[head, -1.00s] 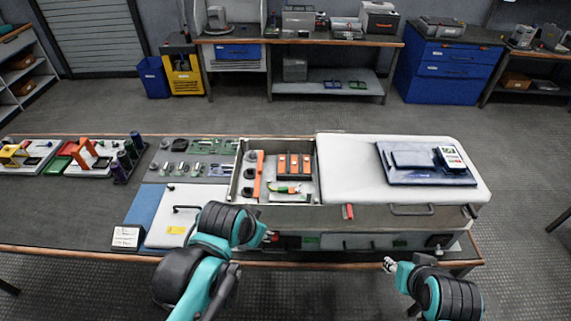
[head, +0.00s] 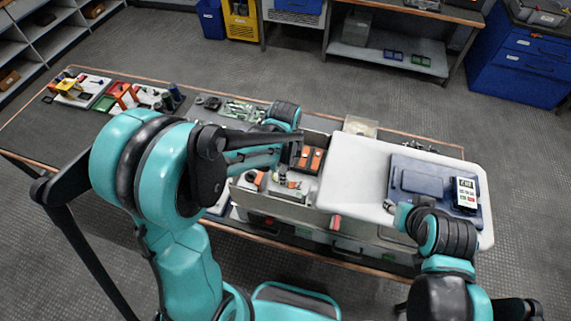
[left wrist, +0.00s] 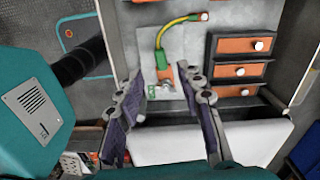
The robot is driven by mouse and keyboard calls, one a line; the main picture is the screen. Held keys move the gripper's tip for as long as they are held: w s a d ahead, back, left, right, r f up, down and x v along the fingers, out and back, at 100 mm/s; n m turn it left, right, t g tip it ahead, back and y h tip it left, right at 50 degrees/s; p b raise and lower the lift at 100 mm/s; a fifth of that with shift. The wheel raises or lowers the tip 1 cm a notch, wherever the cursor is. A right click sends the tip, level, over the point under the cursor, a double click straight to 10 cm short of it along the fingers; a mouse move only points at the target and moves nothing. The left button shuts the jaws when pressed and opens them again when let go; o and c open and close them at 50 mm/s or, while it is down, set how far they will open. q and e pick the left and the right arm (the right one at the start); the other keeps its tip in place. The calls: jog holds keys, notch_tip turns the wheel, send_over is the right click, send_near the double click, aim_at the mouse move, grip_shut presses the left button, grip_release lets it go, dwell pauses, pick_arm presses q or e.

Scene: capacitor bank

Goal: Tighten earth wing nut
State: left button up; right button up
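A green-and-yellow earth cable (left wrist: 166,34) curves over a pale plate in the left wrist view. Its lower end meets a small orange-copper terminal (left wrist: 168,76). The wing nut is not clearly distinguishable there. My left gripper (left wrist: 162,76) is open, with its two fingers apart on either side of this terminal; contact cannot be told. In the head view, my left arm reaches over the open equipment box (head: 306,213) and hides much of its left part. My right gripper (head: 391,207) is small, by the white lid; its fingers are unclear.
Orange-fronted capacitor blocks (left wrist: 240,70) stand just right of the left gripper. The box walls rise around the compartment. A white lid (head: 350,165) bears a blue tray (head: 407,202) with a meter (head: 466,193). Coloured tools (head: 122,95) lie at the bench's left.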

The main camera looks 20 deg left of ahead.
aim_at(290, 184)
pick_arm(q)
jog(key=f, duration=0.4)
jog(key=shift+w+d, duration=0.1)
jog(key=shift+w, duration=0.1)
jog(key=shift+f+b, duration=0.3)
jog(key=shift+c, duration=0.4)
grip_shut()
